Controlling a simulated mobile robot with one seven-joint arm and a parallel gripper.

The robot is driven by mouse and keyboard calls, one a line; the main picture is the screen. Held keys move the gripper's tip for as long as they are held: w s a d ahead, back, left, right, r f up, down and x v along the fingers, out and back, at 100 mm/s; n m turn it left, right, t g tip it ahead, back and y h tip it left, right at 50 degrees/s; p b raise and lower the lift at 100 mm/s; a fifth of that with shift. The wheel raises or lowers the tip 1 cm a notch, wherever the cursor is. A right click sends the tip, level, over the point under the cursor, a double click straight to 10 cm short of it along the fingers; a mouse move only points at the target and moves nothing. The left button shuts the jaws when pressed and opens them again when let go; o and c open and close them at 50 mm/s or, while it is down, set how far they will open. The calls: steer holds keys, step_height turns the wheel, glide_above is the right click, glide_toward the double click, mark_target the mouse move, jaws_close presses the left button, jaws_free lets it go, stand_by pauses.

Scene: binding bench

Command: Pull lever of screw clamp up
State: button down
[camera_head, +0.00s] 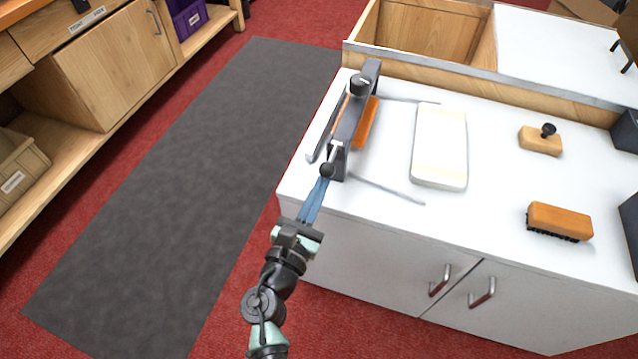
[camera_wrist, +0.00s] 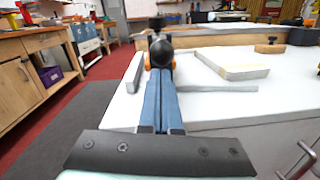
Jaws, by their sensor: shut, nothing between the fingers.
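The screw clamp (camera_head: 350,118) is a dark grey frame with an orange block (camera_head: 367,124) beside it, at the left end of the white worktop. A short lever ends in a black ball knob (camera_head: 327,170) at the clamp's near end; the knob also shows in the wrist view (camera_wrist: 161,53). My gripper (camera_head: 324,181) comes from below, past the counter's front left corner. Its blue fingers are together and empty, with the tips right at the knob. In the wrist view the fingers (camera_wrist: 160,78) point straight at the knob and hide its lower part. I cannot tell whether they touch it.
A cream block (camera_head: 440,146), a wooden piece with a black knob (camera_head: 540,140) and an orange brush (camera_head: 559,222) lie to the right on the worktop (camera_head: 490,190). Grey rods lie beside the clamp. A wooden box (camera_head: 440,38) stands behind. Floor mat (camera_head: 190,180) at left is clear.

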mark_target(322, 173)
steer(key=shift+s+r+g+p, duration=0.1)
steer(key=shift+r+g+p, duration=0.45)
steer(key=shift+p, duration=1.7)
step_height(322, 173, up, 3)
steer(key=g+y+p, duration=0.1)
steer(key=p, duration=0.8)
steer(key=shift+s+a+f+g, duration=0.1)
steer(key=shift+g, duration=0.25)
steer(key=r+g+p, duration=0.1)
steer(key=p, duration=0.6)
steer(key=shift+r+g+y, duration=0.2)
steer(key=shift+g+y, duration=0.1)
steer(key=r+g+p, duration=0.1)
steer(key=p, duration=0.4)
steer(key=shift+g, duration=0.4)
steer(key=shift+r+p, duration=0.25)
steer(key=shift+p, duration=0.45)
steer(key=shift+w+r, duration=0.1)
steer(key=shift+w, duration=0.1)
steer(key=shift+w+r+p, duration=0.15)
steer(key=shift+r+p, duration=0.15)
steer(key=shift+p, duration=0.3)
steer(key=shift+w+r, duration=0.2)
